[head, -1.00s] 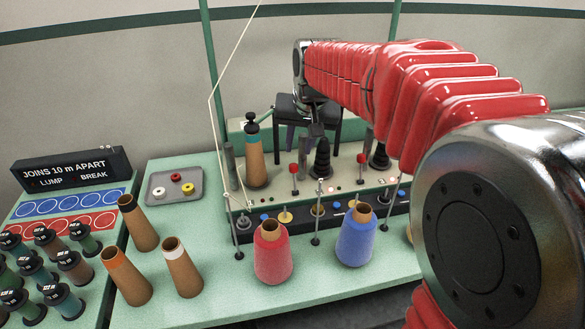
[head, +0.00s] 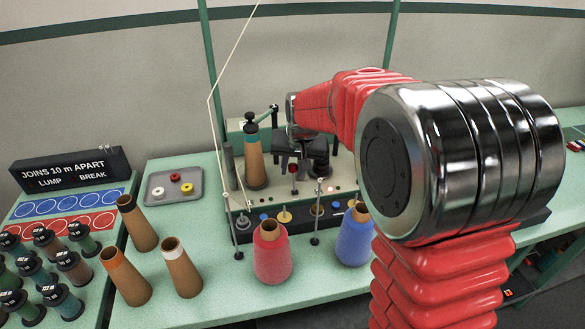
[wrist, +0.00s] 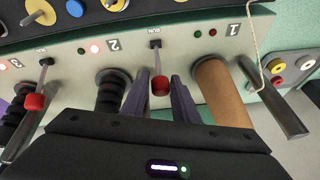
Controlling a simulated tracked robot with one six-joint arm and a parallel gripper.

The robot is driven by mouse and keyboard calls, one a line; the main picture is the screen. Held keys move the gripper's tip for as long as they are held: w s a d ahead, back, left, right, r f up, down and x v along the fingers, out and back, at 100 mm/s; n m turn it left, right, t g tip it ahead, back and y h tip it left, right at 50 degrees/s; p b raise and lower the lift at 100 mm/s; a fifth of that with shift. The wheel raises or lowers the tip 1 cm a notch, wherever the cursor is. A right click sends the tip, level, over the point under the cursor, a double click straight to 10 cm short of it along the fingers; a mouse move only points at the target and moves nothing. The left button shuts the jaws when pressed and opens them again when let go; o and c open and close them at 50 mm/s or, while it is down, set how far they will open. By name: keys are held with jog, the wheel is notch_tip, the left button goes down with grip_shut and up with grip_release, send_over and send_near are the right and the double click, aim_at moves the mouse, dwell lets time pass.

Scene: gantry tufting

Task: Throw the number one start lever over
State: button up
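The number one start lever (wrist: 160,87) is a thin metal stem with a red knob. It stands at a RUN mark beside the figure 1 (wrist: 233,28) and its two small lamps in the wrist view. A second red-knobbed lever (wrist: 36,98) stands to the left in the wrist view.
A brown cone (wrist: 222,92) stands right of the gripper in the wrist view, a black stepped spindle (wrist: 110,95) left of it. In the head view, red (head: 272,252) and blue (head: 355,238) yarn cones stand in front of the machine. A grey tray (head: 174,190) lies left.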

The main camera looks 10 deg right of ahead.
jog(key=shift+c, duration=0.2)
grip_shut()
dwell(0.4)
